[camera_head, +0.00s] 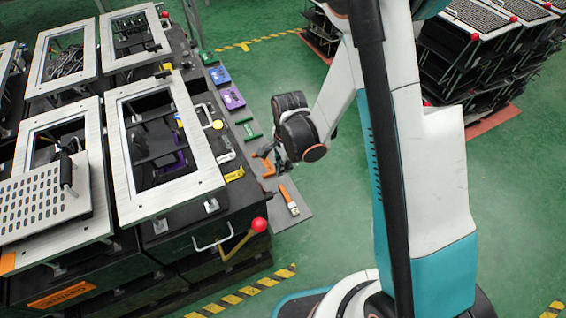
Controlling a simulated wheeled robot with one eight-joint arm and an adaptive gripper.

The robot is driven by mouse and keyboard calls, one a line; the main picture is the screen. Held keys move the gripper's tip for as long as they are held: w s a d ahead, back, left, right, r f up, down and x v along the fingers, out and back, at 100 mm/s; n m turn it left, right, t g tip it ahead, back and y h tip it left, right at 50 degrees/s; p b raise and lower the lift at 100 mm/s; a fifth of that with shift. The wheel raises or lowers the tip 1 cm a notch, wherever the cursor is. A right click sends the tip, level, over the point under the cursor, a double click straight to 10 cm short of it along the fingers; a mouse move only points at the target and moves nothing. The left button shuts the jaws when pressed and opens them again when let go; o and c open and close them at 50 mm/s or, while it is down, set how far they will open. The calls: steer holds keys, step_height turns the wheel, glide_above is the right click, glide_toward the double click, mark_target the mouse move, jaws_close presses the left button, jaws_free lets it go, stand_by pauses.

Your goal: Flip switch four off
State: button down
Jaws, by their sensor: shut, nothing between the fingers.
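A row of coloured switches runs along the grey strip at the right edge of the black bench. From far to near I see a blue switch (219,75), a purple switch (232,98), a green switch (248,129) and an orange switch (267,167). Another orange switch (289,200) with a pale end is nearest. No number is readable, so I cannot tell which is switch four. My gripper (279,161) is shut and empty, right by the farther orange switch and partly covering it. I cannot tell whether they touch.
The black bench carries grey metal frames (115,150). A red-knobbed lever (240,240) sticks out at its near corner. A second stack of dark fixtures (470,60) stands at right. Green floor (260,30) is open between them.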

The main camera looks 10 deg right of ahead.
steer(key=s+a+f+b, duration=0.1)
steer(key=a+f+b, duration=0.1)
steer(key=a+f, duration=0.2)
steer(key=shift+f, duration=0.55)
